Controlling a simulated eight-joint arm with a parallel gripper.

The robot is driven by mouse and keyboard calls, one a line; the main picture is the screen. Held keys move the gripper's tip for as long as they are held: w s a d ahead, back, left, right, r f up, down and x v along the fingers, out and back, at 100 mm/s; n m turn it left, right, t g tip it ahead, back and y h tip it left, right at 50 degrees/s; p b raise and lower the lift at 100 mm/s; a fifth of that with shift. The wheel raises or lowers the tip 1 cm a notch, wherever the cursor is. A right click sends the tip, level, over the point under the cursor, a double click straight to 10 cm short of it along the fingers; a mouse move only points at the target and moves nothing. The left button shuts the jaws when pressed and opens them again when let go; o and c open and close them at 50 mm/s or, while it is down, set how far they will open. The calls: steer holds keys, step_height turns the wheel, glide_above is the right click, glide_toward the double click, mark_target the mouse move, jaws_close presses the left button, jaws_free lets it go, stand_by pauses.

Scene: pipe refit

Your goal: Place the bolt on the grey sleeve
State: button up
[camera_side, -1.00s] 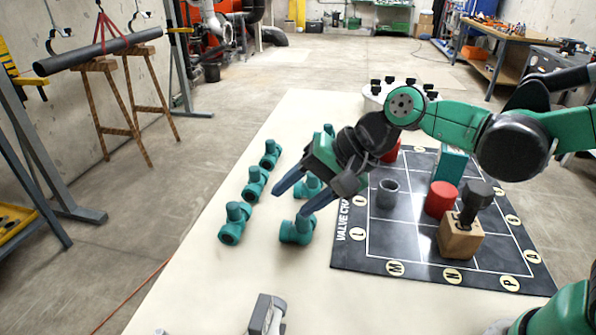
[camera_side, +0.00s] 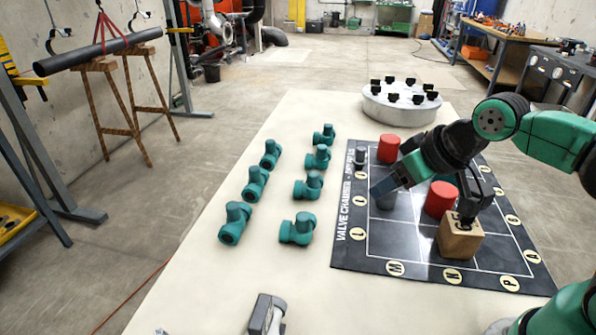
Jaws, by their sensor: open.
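My gripper (camera_side: 420,203) is open over the valve board. A wooden block (camera_side: 460,240) stands at the front right of the board. The dark bolt (camera_side: 466,217) stands in that block, mostly hidden behind the dark right side of my gripper. Whether the gripper touches the bolt or sleeve I cannot tell.
Red cylinders stand on the board (camera_side: 390,255), one beside the block (camera_side: 440,198) and one at the back (camera_side: 388,148). A small dark piece (camera_side: 360,157) is at the left edge. Several teal valves (camera_side: 297,229) are left. A round grey base (camera_side: 402,105) stands behind.

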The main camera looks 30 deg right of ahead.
steer(key=w+a+n+g+y, duration=0.1)
steer(key=w+a+n+y, duration=0.3)
steer(key=a, duration=0.5)
steer(key=n+g+y, duration=0.4)
steer(key=n, duration=0.6)
glide_toward(162, 331)
steer(key=w+f, duration=0.2)
steer(key=w, duration=0.2)
steer(key=a+f+n, duration=0.1)
steer(key=s+a+f+n+g, duration=0.1)
steer(key=s+a+n, duration=0.1)
steer(key=a, duration=0.1)
steer(key=shift+s+a+f+g+y, duration=0.15)
steer(key=shift+f+g+y, duration=0.15)
steer(key=shift+f+g, duration=0.1)
steer(key=x, duration=0.4)
steer(key=shift+s+a+f, duration=0.1)
steer(key=shift+a+f, duration=0.55)
jaws_close()
